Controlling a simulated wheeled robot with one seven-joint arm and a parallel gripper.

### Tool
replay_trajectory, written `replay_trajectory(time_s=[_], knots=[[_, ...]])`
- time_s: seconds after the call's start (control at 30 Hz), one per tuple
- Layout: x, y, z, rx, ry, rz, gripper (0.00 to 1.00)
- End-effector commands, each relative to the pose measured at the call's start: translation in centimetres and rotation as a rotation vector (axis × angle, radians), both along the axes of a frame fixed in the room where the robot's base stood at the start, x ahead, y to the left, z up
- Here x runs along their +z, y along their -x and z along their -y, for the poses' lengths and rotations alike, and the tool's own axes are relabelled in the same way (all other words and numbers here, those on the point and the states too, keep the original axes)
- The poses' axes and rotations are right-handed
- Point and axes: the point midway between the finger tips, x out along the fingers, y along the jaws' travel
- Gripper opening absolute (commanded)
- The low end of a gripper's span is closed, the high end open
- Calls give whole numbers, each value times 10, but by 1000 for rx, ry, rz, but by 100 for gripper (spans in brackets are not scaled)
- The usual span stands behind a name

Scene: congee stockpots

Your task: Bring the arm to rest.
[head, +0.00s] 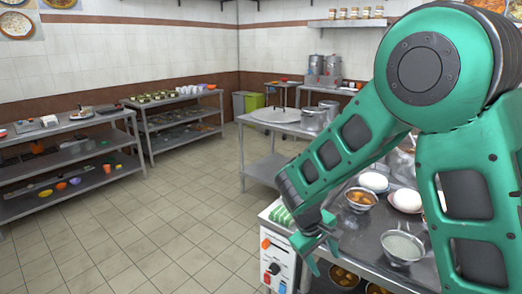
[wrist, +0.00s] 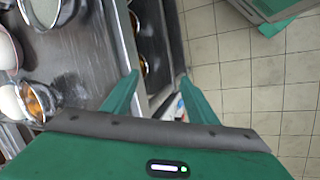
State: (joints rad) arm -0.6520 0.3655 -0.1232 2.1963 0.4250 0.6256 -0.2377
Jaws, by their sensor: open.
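My green gripper (head: 317,250) hangs at the front left edge of the steel counter (head: 360,245) in the head view, with my arm bent above it. In the wrist view my gripper (wrist: 159,76) has its two fingers spread apart, with nothing between them. The counter edge and a lower shelf show beyond the fingers. The fingers appear apart from the counter, though the exact gap cannot be told.
A metal bowl of pale food (head: 402,248), a bowl of orange food (head: 360,201) and white rounded items (head: 374,181) stand on the counter. A control panel (head: 277,262) is at its left end. Tiled floor (head: 170,235) is clear to the left.

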Motion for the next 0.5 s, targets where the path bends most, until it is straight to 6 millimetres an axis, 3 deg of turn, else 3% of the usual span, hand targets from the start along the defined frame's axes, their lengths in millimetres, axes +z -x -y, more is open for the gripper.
replay_trajectory(time_s=[0.27,0.5], knots=[[62,21,50,-166,-194,93,53],[108,51,85,-291,-337,196,53]])
